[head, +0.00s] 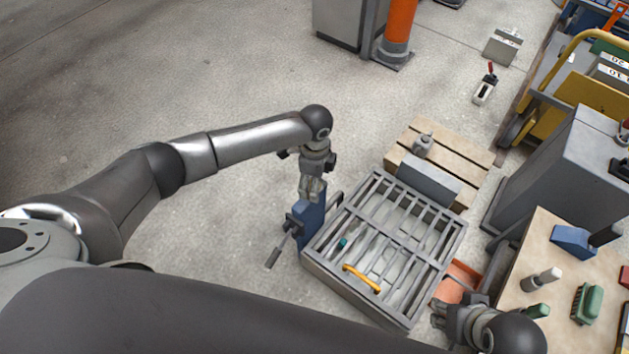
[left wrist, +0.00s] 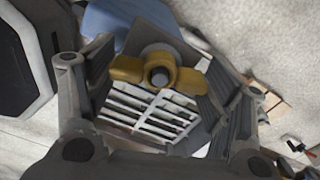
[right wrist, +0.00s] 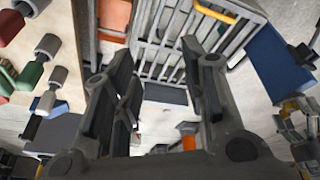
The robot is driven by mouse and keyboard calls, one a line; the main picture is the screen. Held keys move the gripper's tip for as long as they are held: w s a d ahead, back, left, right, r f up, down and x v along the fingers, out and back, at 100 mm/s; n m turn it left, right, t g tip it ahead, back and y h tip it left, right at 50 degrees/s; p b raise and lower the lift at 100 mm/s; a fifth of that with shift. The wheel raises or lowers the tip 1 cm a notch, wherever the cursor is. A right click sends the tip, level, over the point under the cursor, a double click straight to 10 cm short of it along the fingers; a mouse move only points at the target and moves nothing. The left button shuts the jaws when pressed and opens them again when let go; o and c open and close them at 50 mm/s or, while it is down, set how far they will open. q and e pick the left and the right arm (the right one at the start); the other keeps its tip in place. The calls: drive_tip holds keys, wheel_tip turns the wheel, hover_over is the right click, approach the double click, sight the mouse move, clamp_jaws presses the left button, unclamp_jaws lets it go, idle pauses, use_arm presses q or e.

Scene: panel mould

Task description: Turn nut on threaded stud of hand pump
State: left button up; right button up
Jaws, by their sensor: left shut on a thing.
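The blue hand pump (head: 308,222) stands at the left edge of the slatted grey mould, with a dark lever (head: 279,248) reaching down and left. My left gripper (head: 311,190) is over the top of the pump. In the left wrist view a yellow wing nut (left wrist: 128,69) sits around a grey stud end (left wrist: 159,76). My right gripper (head: 440,313) is beside the mould's lower right corner. In the right wrist view its fingers (right wrist: 158,80) are apart with nothing between them.
The mould (head: 352,293) holds a yellow handle (head: 361,278) and a small teal piece (head: 343,243). An orange bin (head: 459,279) lies near my right gripper. A workbench (head: 545,225) with tools stands at right, a pallet (head: 477,157) behind. The floor at left is clear.

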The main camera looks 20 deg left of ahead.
use_arm(q)
drive_tip(key=n+p, duration=0.3)
drive_tip(key=shift+s, duration=0.1)
use_arm(e)
drive_tip(key=s+x, duration=0.1)
drive_tip(key=x, duration=0.9)
drive_tip(key=shift+s+a+f+g, duration=0.15)
drive_tip(key=shift+s+f+g, duration=0.15)
drive_tip(key=shift+s, duration=0.05)
use_arm(q)
drive_tip(key=n+p, duration=0.2)
drive_tip(key=n, duration=0.1)
drive_tip(key=shift+p, duration=0.4)
drive_tip(key=shift+n, duration=0.4)
use_arm(e)
drive_tip(key=s+f, duration=0.3)
drive_tip(key=f, duration=0.6)
drive_tip(key=shift+f+g, duration=0.4)
drive_tip(key=shift+s, duration=0.15)
